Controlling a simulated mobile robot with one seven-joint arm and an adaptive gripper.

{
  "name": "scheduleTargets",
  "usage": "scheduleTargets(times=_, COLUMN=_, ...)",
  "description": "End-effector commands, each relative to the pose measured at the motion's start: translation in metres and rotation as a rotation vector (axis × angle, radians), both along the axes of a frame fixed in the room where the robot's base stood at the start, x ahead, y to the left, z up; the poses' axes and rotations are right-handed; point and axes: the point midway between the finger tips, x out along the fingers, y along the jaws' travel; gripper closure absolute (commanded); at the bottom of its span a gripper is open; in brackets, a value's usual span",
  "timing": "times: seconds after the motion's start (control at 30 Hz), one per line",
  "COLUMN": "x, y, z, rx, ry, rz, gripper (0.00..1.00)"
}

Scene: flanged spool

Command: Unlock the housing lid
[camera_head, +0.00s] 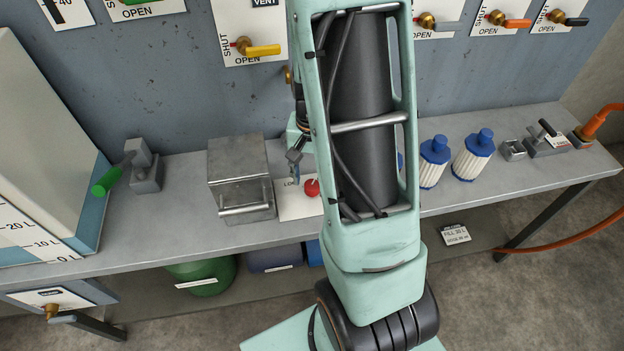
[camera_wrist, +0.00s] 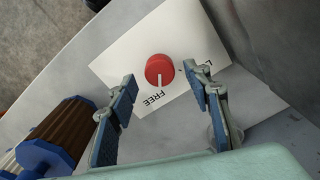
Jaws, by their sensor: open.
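A round red knob (camera_wrist: 160,69) sits on a white plate (camera_wrist: 120,65) on the bench. The plate reads FREE, and a second label starting with L is partly cut off. A pale line on the knob faces the FREE side in the wrist view. In the head view the knob (camera_head: 312,187) is beside the grey metal housing (camera_head: 238,165), whose lid looks closed. My gripper (camera_wrist: 159,77) is open and empty, with a fingertip on each side of the knob in the wrist view. Contact cannot be told. In the head view my arm hides part of the plate.
Filters with blue caps (camera_head: 433,165) (camera_head: 473,157) stand right of my arm. A brown cartridge (camera_wrist: 62,130) is close to my left finger in the wrist view. A green-handled clamp (camera_head: 140,168) is left of the housing. Valve panels (camera_head: 249,35) line the wall.

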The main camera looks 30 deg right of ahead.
Motion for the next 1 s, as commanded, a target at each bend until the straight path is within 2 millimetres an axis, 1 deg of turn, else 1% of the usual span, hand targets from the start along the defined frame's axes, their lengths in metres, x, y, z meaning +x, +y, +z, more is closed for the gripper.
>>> scheduleTargets(times=0.03, x=0.001, y=0.0, z=0.01, rx=-0.001, ry=-0.005, rz=0.001, gripper=0.55)
scheduleTargets(times=0.3, x=0.001, y=0.0, z=0.063, rx=-0.001, ry=-0.005, rz=0.001, gripper=0.55)
scheduleTargets(times=0.5, x=0.001, y=0.0, z=0.091, rx=-0.001, ry=-0.003, rz=0.001, gripper=0.55)
scheduleTargets(times=0.6, x=0.0, y=0.0, z=0.098, rx=-0.001, ry=-0.002, rz=0.0, gripper=0.55)
scheduleTargets(times=0.7, x=0.0, y=0.0, z=0.101, rx=-0.001, ry=0.0, rz=0.0, gripper=0.55)
scheduleTargets(times=1.0, x=0.0, y=0.0, z=0.101, rx=-0.001, ry=0.001, rz=0.0, gripper=0.55)
